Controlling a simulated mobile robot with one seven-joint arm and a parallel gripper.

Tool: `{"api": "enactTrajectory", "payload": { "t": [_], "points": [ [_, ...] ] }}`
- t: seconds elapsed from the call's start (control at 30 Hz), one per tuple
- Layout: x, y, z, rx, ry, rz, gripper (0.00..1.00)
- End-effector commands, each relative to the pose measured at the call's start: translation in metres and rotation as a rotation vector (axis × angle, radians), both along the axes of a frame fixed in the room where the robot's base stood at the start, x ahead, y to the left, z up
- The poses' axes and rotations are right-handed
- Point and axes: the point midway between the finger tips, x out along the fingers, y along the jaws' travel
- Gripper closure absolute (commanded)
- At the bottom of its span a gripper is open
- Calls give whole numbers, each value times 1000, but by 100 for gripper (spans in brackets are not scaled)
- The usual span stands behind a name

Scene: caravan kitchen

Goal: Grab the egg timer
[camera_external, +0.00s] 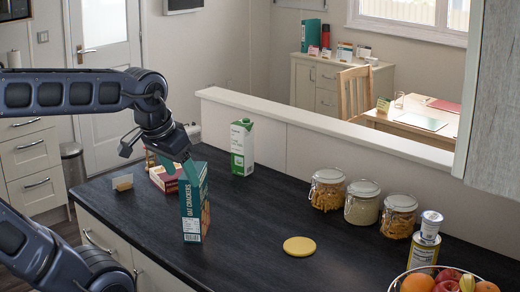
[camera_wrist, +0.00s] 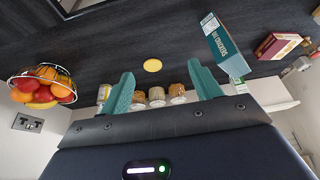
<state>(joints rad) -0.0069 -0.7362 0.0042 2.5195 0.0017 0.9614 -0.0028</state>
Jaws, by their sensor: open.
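I cannot make out an egg timer for certain in either view. A flat round yellow disc (camera_external: 299,246) lies on the dark counter (camera_external: 252,210); it also shows in the wrist view (camera_wrist: 152,65), beyond the gap between my fingers. My gripper (camera_external: 188,168) is above the counter's left part, overlapping the top of the teal oat crackers box (camera_external: 194,212) in the external view. Whether it touches the box is unclear there. In the wrist view my gripper (camera_wrist: 162,76) has its two teal fingers wide apart with nothing between them, and the box (camera_wrist: 221,43) stands outside the right finger.
A green-white carton (camera_external: 242,147), several glass jars (camera_external: 362,203), a can (camera_external: 424,249) and a fruit bowl (camera_external: 395,286) line the back and right. The middle is mostly clear.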

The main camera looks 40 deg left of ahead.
Motion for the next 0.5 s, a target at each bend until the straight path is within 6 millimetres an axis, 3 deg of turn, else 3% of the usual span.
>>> {"api": "enactTrajectory", "payload": {
  "t": [0.27, 0.5],
  "points": [
    [63, 29, 34, -9, 46, 95, 37],
    [126, 69, 56, -20, 87, 188, 37]
  ]
}}
